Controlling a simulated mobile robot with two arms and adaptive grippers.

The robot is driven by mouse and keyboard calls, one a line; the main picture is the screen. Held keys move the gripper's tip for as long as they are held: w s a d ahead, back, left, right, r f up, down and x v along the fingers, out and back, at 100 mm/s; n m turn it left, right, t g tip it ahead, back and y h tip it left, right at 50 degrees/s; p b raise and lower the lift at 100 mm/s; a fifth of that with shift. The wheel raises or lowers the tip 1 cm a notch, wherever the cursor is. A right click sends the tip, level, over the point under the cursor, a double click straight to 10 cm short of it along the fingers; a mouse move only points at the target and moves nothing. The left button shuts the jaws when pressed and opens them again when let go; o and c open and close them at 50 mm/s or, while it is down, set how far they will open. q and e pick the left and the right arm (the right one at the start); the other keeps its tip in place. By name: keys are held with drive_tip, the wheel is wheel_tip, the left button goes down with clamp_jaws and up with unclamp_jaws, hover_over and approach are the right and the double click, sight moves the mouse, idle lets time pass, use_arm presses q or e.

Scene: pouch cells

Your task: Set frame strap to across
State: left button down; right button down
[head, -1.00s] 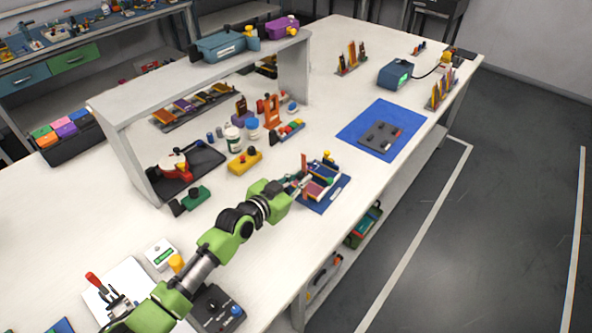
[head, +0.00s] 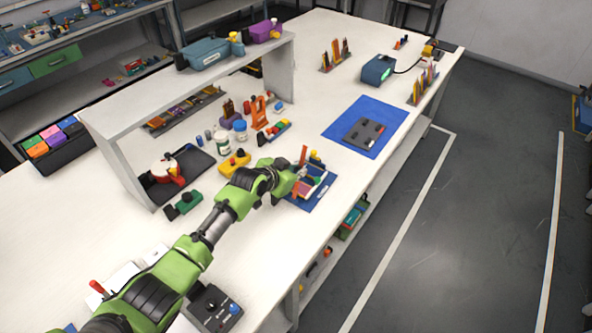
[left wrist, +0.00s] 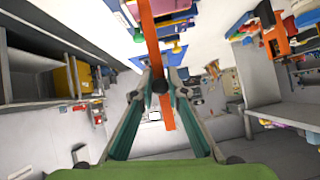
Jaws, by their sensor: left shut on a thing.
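The frame on its blue base (head: 318,197) sits near the table's front edge in the head view, partly hidden by my left arm. An orange strap (head: 303,154) stands up at the frame's far left side. In the left wrist view the orange strap (left wrist: 148,35) runs from the top edge down between the fingers. My left gripper (left wrist: 160,84) is shut on this strap; in the head view its fingertips (head: 302,170) are over the frame and hard to make out. Blue and yellow frame parts (left wrist: 172,35) show beside the strap. My right gripper is not in view.
A blue mat (head: 340,127) with a grey plate (head: 366,134) lies to the right of the frame. A yellow block (head: 234,164), white jars (head: 220,139) and a shelf (head: 110,98) stand behind my arm. White table is clear between the frame and the mat.

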use_arm(q)
drive_tip(key=shift+s+f, duration=0.1)
drive_tip(key=shift+f, duration=0.1)
drive_tip(key=c, duration=2)
unclamp_jaws()
drive_tip(key=shift+o, duration=0.2)
drive_tip(key=shift+r, duration=0.15)
drive_tip(key=v, duration=1.1)
drive_tip(key=shift+s+a+r, duration=0.2)
drive_tip(key=shift+s, duration=0.05)
